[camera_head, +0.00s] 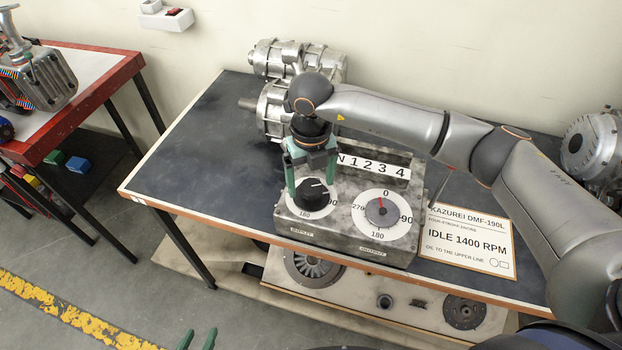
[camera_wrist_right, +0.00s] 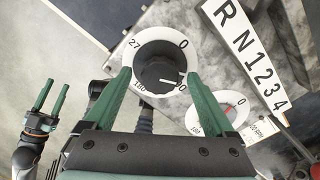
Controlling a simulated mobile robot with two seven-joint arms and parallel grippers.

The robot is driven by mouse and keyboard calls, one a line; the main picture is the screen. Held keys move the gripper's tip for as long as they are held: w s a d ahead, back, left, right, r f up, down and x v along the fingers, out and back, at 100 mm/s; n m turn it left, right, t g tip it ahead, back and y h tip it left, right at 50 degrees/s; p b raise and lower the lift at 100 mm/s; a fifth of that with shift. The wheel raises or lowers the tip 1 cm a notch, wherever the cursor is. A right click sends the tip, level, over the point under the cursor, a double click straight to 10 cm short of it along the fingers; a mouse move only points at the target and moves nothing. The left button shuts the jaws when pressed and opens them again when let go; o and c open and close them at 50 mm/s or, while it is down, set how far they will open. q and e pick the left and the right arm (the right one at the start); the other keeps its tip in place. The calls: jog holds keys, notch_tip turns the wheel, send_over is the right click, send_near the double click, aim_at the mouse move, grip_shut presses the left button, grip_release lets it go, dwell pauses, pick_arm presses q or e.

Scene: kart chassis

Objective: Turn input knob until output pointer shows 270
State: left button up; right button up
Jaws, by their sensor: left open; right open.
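The input knob (camera_head: 312,191) is black with a white mark, on a white dial on the grey gearbox (camera_head: 345,240). In the right wrist view the knob (camera_wrist_right: 157,72) has its mark pointing close to 90. My right gripper (camera_head: 312,180) is open above the knob, its green fingers on either side with gaps showing; whether they reach down to knob height is unclear. The output dial (camera_head: 400,222) is to the right; its red pointer (camera_head: 380,202) points just left of 0, on the 270 side. My left gripper (camera_head: 198,338) is open and empty, low in front of the table.
A strip reading N 1 2 3 4 (camera_head: 372,166) is at the gearbox's back. An IDLE 1400 RPM sign (camera_head: 468,242) lies to the right. Metal housings (camera_head: 285,95) stand behind. My right arm spans the table's right side. The dark tabletop (camera_head: 200,150) is clear at left.

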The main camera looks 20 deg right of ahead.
aim_at(311, 185)
notch_tip(311, 185, up, 12)
jog(key=shift+r+b, duration=0.15)
jog(key=shift+b, duration=0.3)
dwell(0.4)
